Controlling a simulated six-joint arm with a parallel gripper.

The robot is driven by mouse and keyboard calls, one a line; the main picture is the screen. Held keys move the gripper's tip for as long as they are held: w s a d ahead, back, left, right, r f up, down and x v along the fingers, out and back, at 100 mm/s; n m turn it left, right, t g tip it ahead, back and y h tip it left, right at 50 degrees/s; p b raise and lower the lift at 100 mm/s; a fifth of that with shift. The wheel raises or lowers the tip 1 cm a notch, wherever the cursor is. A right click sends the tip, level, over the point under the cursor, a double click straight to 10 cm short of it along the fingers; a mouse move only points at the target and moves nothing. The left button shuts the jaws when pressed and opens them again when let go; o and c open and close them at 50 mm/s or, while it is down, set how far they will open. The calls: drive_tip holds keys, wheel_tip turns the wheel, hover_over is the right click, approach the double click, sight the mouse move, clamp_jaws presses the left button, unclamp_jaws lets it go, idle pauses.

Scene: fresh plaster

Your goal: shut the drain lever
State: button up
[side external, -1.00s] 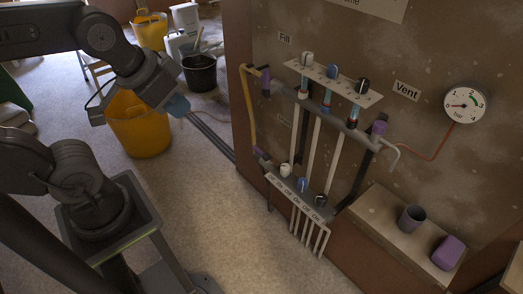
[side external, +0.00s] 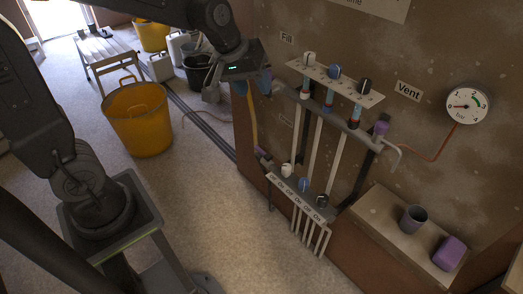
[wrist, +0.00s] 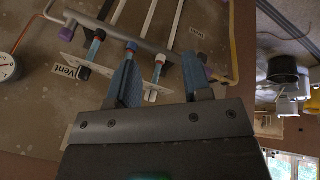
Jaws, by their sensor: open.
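A small purple lever handle (side external: 260,152) sits at the lower left of the pipework, by the lower manifold (side external: 300,194). My gripper (side external: 254,86) is open and empty, in front of the upper left of the pipework, higher than that handle. It hides the upper-left purple handle in the side view. In the wrist view, my gripper's blue fingers (wrist: 160,72) are spread apart, and a purple handle (wrist: 208,73) shows just right of them.
Another purple handle (side external: 381,128) is below the Vent label (side external: 408,91). A pressure gauge (side external: 467,105) hangs at the right. A ledge (side external: 378,215) holds a grey cup (side external: 413,218) and a purple block (side external: 449,253).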

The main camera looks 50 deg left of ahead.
drive_tip(key=w+a+f+n, duration=0.3)
drive_tip(key=w+f+n, duration=0.3)
drive_tip(key=w+f, duration=0.55)
drive_tip(key=n+g+y, duration=0.1)
drive_tip(key=n+g, duration=0.2)
drive_tip(key=n, duration=0.2)
approach(262, 151)
drive_tip(key=f, duration=0.3)
drive_tip(key=w+f, duration=0.1)
drive_tip(key=f, duration=0.5)
drive_tip(key=shift+w, duration=0.2)
drive_tip(key=shift+c, duration=0.3)
clamp_jaws()
